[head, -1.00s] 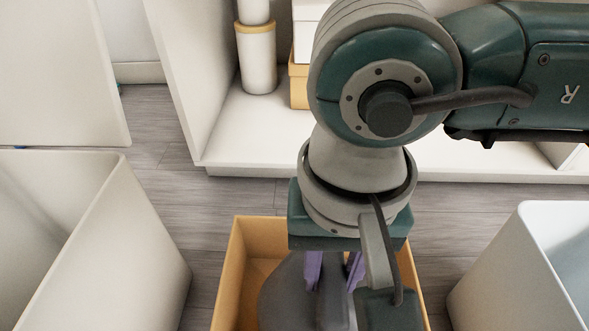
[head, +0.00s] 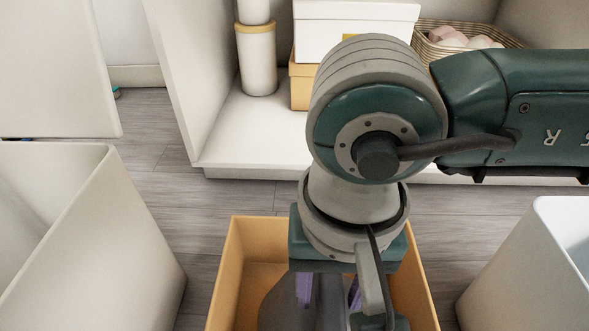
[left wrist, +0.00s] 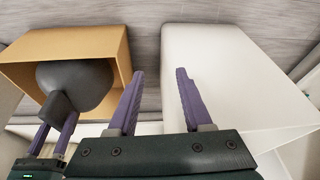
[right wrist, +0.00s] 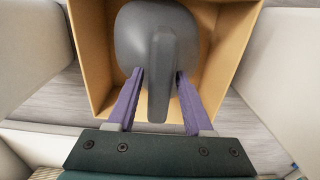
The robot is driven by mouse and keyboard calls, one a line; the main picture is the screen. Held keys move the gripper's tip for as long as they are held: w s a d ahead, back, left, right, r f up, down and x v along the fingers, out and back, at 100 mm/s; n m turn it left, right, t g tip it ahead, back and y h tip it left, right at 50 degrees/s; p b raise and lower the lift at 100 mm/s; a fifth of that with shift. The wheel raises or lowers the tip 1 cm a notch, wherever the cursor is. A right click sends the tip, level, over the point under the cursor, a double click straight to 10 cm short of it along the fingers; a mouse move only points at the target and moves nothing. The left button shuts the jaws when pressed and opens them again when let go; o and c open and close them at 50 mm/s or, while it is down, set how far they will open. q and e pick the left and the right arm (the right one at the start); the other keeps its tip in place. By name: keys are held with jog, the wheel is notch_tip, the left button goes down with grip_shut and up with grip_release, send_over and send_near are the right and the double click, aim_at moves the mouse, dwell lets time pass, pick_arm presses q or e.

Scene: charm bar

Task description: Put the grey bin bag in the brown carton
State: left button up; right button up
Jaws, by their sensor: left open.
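The brown carton (head: 256,240) stands on the floor at the bottom middle of the head view, open at the top. The grey bin bag (head: 276,306) is inside its walls, partly hidden by my right arm. It also shows in the right wrist view (right wrist: 137,39), its narrow neck pointing toward my right gripper. My right gripper (right wrist: 160,73) is open, with its purple fingers on either side of the neck. Whether the bag rests on the carton's floor is hidden. My left gripper (left wrist: 160,72) is open and empty, to one side of the carton.
A white open bin (head: 105,235) stands left of the carton and another white bin (head: 520,260) stands right. Behind is a low white shelf (head: 245,130) with a canister (head: 257,62), boxes (head: 350,25) and a striped basket (head: 490,30). Grey floor between is clear.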

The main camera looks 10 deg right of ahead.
jog(key=shift+o, duration=0.6)
jog(key=shift+r, duration=0.1)
notch_tip(320, 180, up, 12)
jog(key=p, duration=0.9)
